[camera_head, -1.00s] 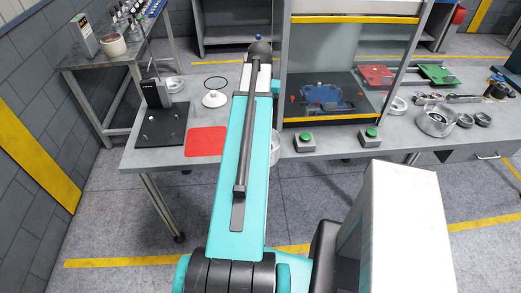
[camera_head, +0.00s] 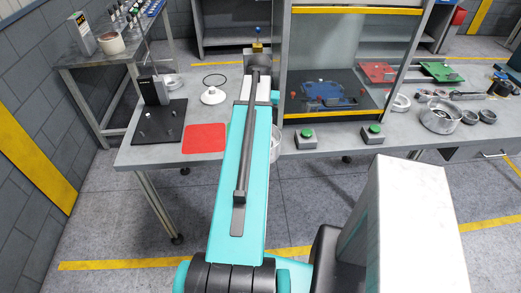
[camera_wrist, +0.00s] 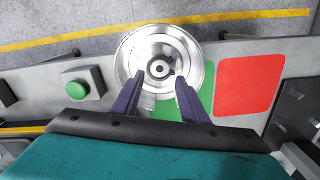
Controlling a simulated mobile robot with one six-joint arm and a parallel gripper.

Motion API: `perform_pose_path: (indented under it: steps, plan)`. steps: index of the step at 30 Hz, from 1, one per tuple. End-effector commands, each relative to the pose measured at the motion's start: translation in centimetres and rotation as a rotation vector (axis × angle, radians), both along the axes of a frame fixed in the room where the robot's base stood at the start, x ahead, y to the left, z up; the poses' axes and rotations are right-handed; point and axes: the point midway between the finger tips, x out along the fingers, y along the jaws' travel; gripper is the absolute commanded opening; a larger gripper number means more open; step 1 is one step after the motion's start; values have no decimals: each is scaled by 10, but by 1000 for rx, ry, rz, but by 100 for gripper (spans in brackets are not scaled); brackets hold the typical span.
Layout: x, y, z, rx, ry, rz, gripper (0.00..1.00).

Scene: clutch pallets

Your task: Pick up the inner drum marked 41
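In the wrist view a round silver metal drum (camera_wrist: 130,50) with a central hub sits over a green mat (camera_wrist: 199,103) by the table edge. No number is readable on it. My gripper (camera_wrist: 158,80) has its two dark fingers apart, with the tips over the near part of the drum. I cannot tell whether they touch it. In the head view my arm hides the gripper and most of this drum; a silver rim (camera_head: 276,146) shows just right of the arm.
A red mat (camera_wrist: 248,82) lies right of the drum in the wrist view. A green button box (camera_wrist: 83,84) stands to the left. In the head view a framed press-like station (camera_head: 330,118) stands right of my arm, and several metal rings and a drum (camera_head: 440,116) lie farther right.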

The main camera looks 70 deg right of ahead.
Motion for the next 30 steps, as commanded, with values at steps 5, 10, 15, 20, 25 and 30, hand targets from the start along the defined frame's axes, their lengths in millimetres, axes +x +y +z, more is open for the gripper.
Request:
perform_pose_path:
  steps: [5, 10, 15, 20, 25, 30]
  plan:
    - [0, 0, -13, 0, 0, 0, 40]
    - [0, 0, -13, -1, 0, 0, 40]
    - [0, 0, -13, -1, 0, 0, 40]
    - [0, 0, -16, 0, 0, 0, 40]
    - [0, 1, -26, 0, 0, 0, 40]
    - [-1, 2, -40, -1, 0, 0, 40]
